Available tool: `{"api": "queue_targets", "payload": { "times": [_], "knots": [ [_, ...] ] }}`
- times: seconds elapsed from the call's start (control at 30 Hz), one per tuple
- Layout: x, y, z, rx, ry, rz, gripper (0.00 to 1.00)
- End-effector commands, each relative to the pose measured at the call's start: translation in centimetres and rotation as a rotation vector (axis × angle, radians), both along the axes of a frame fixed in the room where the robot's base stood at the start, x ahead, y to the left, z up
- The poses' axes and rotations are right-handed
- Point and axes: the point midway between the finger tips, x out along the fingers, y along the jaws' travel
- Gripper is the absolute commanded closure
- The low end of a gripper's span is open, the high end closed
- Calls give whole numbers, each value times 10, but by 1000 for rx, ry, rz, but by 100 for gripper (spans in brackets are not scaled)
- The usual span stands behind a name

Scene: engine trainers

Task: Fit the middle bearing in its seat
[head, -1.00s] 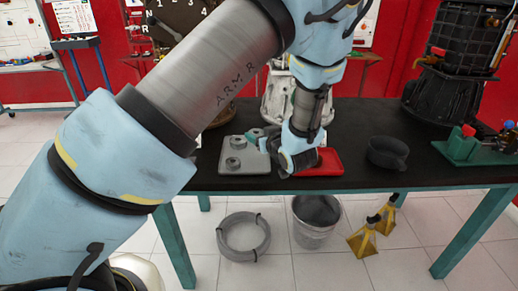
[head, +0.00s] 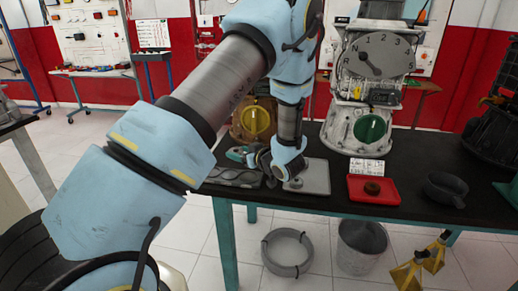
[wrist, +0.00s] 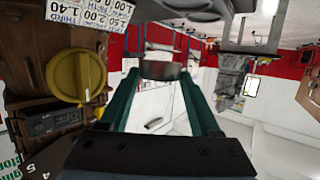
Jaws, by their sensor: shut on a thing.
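My gripper (head: 240,154) reaches left from the arm's end, low over the grey block with a wavy top (head: 222,177) at the table's left. The wrist view shows its two teal fingers shut on a short dark grey ring-shaped part, the bearing (wrist: 160,71), at their tips. In the head view I cannot make out this bearing. I cannot tell which recess in the block is the middle seat; the gripper and wrist hide part of it. A light grey tray (head: 318,178) lies right of the block, with a round grey part (head: 296,183) on it, partly covered by my wrist.
A red tray (head: 372,197) with a brown ring (head: 372,187) and a black pan (head: 446,188) lie to the right. Behind stand a brown housing with a yellow knob (head: 257,121) and a grey machine with a dial (head: 379,56). Bare black tabletop lies between the trays.

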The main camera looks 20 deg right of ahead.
Motion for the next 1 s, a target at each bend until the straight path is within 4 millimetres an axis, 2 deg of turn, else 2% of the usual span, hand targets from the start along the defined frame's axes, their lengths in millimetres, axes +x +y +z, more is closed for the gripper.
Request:
{"api": "queue_targets", "payload": {
  "times": [0.13, 0.37, 0.8, 1.0],
  "knots": [
    [5, 12, -1, -1, 1, 34, 100],
    [6, 14, -8, -1, 1, 40, 100],
    [6, 14, -45, 0, 0, 39, 100],
    [6, 14, -55, -1, 0, 39, 100]
  ]
}}
